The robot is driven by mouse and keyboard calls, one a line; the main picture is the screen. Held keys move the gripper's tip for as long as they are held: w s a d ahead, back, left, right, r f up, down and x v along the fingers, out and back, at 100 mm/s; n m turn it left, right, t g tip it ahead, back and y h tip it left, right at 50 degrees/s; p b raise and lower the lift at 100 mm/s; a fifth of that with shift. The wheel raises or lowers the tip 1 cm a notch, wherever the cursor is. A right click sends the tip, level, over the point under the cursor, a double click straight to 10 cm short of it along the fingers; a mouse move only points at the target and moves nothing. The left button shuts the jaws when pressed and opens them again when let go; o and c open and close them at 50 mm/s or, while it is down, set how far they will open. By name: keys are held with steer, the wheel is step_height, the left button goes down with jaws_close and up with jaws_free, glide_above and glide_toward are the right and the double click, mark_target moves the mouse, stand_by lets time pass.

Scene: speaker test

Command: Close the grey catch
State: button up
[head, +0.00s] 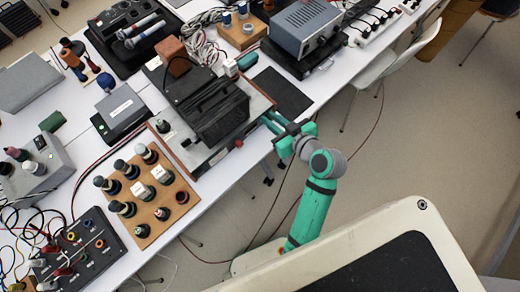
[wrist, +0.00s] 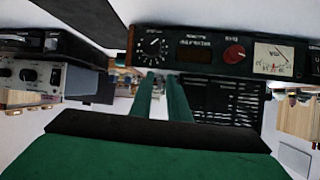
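I cannot make out a grey catch for certain in either view. A bench instrument with a black ribbed housing (head: 221,115) stands on the table at the centre of the head view. My gripper (head: 266,118) reaches in from the right, close to the instrument's right edge. Its two green fingers (wrist: 162,78) point at the panel with a narrow empty gap between them. Whether they touch anything is unclear.
A wooden board with several knobs (head: 148,190) stands at the table's front left. A grey metal box with knobs (head: 305,27) is at the back right. A flat black pad (head: 287,98) lies behind my gripper. Loose cables (head: 82,160) run over the table at left.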

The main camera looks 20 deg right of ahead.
steer(key=s+a+f+h, duration=0.1)
steer(key=s+f, duration=0.1)
steer(key=s+a+f+m+h, duration=0.1)
steer(key=s+f, duration=0.1)
steer(key=s+a+f+m+h, duration=0.1)
steer(key=s+f, duration=0.1)
steer(key=f, duration=0.1)
steer(key=shift+a+f+g, duration=0.1)
steer(key=shift+g, duration=0.2)
steer(key=s+a+r+t+h, duration=0.1)
steer(key=s+a, duration=0.6)
steer(key=s, duration=0.2)
steer(key=shift+s+a+m, duration=0.3)
steer(key=shift+s+a, duration=0.05)
steer(key=shift+o, duration=0.6)
